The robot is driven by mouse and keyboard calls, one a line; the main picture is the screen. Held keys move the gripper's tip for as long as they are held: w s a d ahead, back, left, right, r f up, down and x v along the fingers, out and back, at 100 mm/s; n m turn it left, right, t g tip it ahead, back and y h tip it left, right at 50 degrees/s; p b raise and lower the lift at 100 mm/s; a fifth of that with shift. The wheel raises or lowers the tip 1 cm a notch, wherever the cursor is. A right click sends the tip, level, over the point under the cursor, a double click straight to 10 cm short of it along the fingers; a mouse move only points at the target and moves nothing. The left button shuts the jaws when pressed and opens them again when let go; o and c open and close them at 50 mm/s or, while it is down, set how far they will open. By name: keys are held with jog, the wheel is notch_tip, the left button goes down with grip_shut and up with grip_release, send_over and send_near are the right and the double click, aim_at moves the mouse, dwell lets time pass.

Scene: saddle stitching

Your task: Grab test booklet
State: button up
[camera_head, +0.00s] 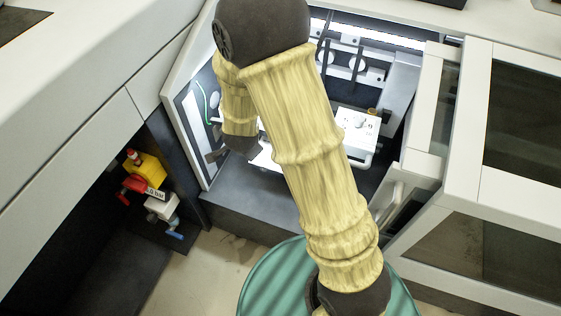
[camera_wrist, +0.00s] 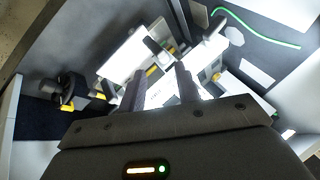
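A white booklet-like piece with small printed marks (camera_head: 357,128) lies inside the lit machine bay, right of my arm in the head view. I cannot tell for sure that it is the test booklet. In the wrist view my gripper (camera_wrist: 160,72) is open, its two dark fingers apart. Bright white sheet-like pieces show beyond the fingers, one at the upper left (camera_wrist: 124,58). Nothing is clearly held between the fingers. In the head view my arm hides much of the bay, and the fingers are not clearly seen.
The bay's dark floor ledge (camera_head: 245,200) and white side frame (camera_head: 188,75) border the space. An opened white door with dark windows (camera_head: 525,110) stands at the right. A green cable (camera_wrist: 255,28) runs along the bay wall. A yellow-and-red switch unit (camera_head: 148,168) is at the lower left.

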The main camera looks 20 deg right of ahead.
jog(key=w+a+f+m+t+h+b, duration=0.1)
jog(key=a+f+m+h+b, duration=0.2)
jog(key=f, duration=0.6)
jog(key=w+f+m+t+h+b, duration=0.1)
jog(key=f+m+t+h+b, duration=0.15)
jog(key=f+m, duration=0.4)
jog(key=s+f+m+t+h+b, duration=0.3)
jog(key=s+f+m+h+b, duration=0.2)
jog(key=s+f, duration=0.3)
notch_tip(320, 180, down, 3)
jog(key=shift+s+d+r+h+b, duration=0.1)
jog(key=shift+s+d+h+b, duration=0.2)
jog(key=shift+h, duration=0.25)
jog(key=shift+w+m, duration=0.1)
jog(key=shift+m, duration=0.15)
send_near(271, 169)
jog(key=x, duration=0.4)
jog(key=shift+w+d, duration=0.15)
jog(key=shift+w, duration=0.15)
jog(key=shift+w+d, duration=0.15)
jog(key=shift+w, duration=0.1)
